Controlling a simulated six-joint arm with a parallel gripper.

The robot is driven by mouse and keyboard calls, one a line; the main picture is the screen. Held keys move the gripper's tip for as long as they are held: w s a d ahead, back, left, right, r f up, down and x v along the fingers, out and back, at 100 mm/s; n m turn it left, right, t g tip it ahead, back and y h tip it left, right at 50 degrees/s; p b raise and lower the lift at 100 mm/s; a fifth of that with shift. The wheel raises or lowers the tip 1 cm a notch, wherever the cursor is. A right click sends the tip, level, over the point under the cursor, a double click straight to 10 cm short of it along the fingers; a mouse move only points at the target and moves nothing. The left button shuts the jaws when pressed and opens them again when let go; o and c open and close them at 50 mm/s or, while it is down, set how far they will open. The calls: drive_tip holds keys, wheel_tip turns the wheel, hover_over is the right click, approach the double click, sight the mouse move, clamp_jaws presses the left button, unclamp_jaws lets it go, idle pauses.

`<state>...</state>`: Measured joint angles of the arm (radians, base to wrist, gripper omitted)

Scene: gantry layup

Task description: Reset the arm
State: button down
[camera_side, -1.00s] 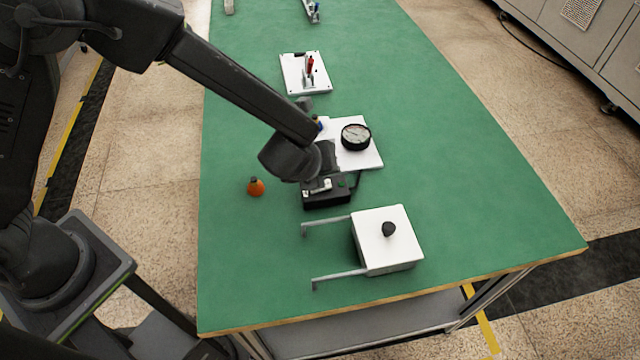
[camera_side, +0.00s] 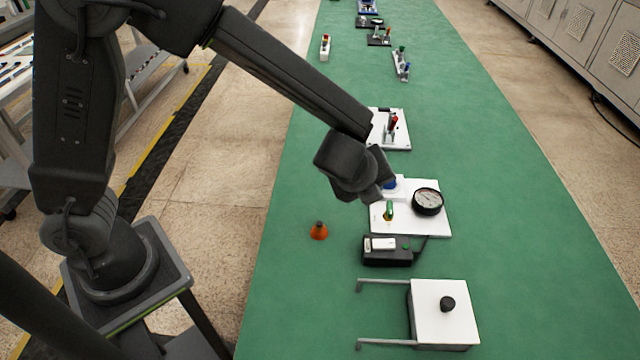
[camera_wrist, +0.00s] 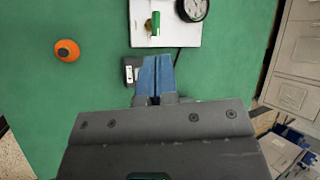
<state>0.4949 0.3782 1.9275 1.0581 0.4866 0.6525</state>
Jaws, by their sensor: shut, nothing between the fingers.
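My gripper shows in the wrist view with its two blue fingers (camera_wrist: 152,78) pressed together and nothing between them. In the side view the dark wrist end of my arm hangs above the green table, left of the white gauge board (camera_side: 438,227); the fingertips cannot be made out there. A black box (camera_side: 387,256) with a white switch and a green spot lies in front of the board. In the wrist view the fingers cover most of this box, and its white switch part (camera_wrist: 130,72) shows at their left.
An orange knob-like object (camera_side: 318,231) lies left of the box. A white box (camera_side: 443,318) with a black knob and two grey bars stands nearest. The board carries a round gauge (camera_side: 428,201) and a green handle (camera_side: 389,209). Farther back is another white board (camera_side: 402,135) with a red-handled clamp.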

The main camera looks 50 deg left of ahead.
drive_tip(key=s+a+r+n+y, duration=0.1)
drive_tip(key=s+a+r+n, duration=0.3)
drive_tip(key=a+r+n, duration=0.2)
drive_tip(key=s+a+r+n+g+h, duration=0.1)
drive_tip(key=s+a+r+n, duration=0.2)
drive_tip(key=s+n, duration=0.5)
drive_tip(key=s+a+r+n+g+h, duration=0.1)
drive_tip(key=s+a+r+n, duration=0.2)
drive_tip(key=s+n, duration=0.6)
wheel_tip(320, 180, up, 2)
drive_tip(key=shift+s+a+r+h, duration=0.1)
drive_tip(key=shift+s+a+h, duration=0.25)
drive_tip(key=shift+s, duration=0.3)
drive_tip(key=c, duration=1.8)
unclamp_jaws()
